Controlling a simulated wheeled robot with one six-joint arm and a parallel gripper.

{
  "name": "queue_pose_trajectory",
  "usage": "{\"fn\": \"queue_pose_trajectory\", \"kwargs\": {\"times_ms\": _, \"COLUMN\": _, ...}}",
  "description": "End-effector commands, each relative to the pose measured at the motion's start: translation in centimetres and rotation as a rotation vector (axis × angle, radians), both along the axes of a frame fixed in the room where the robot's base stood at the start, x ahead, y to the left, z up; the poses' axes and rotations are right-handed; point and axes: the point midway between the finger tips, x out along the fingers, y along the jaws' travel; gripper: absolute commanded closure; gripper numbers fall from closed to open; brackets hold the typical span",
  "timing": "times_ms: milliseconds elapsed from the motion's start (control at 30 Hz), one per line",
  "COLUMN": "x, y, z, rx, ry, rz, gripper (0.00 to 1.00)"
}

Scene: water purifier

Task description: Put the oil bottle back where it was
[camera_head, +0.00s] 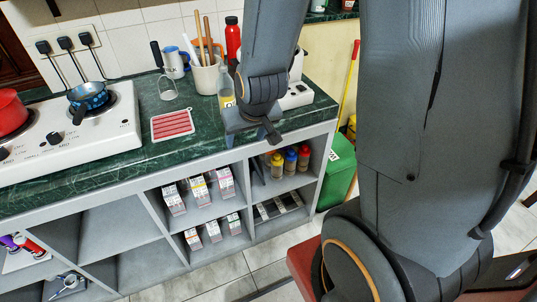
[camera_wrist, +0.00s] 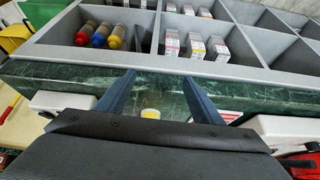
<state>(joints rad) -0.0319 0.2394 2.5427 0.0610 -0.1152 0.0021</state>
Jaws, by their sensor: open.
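A clear bottle with yellowish contents (camera_head: 226,88), probably the oil bottle, stands on the green counter just left of my gripper (camera_head: 250,134), which partly hides it. In the wrist view a yellow round top (camera_wrist: 150,113) shows low between the fingers of my open gripper (camera_wrist: 159,77). I cannot tell whether the fingers touch it. Bottles with red, blue and yellow caps (camera_head: 290,161) stand in the upper right shelf compartment; they also show in the wrist view (camera_wrist: 100,36).
The green marble counter (camera_head: 130,166) holds a white stove (camera_head: 110,128), a red striped mat (camera_head: 172,123) and a utensil crock (camera_head: 206,78). Small boxes (camera_head: 198,190) fill the middle shelves. A green bin (camera_head: 338,172) stands right of the shelf.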

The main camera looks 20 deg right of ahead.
Motion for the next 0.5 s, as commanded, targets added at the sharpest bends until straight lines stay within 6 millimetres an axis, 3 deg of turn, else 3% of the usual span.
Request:
{"fn": "queue_pose_trajectory", "kwargs": {"times_ms": 100, "x": -4.4, "y": -0.3, "z": 1.4, "rx": -0.003, "ry": 0.164, "rz": 0.013, "gripper": 0.39}}
{"fn": "queue_pose_trajectory", "kwargs": {"times_ms": 300, "x": -10.4, "y": -0.8, "z": 3.2, "rx": -0.011, "ry": 0.374, "rz": 0.027, "gripper": 0.39}}
{"fn": "queue_pose_trajectory", "kwargs": {"times_ms": 500, "x": -12.5, "y": -1.1, "z": 3.9, "rx": -0.014, "ry": 0.444, "rz": 0.032, "gripper": 0.39}}
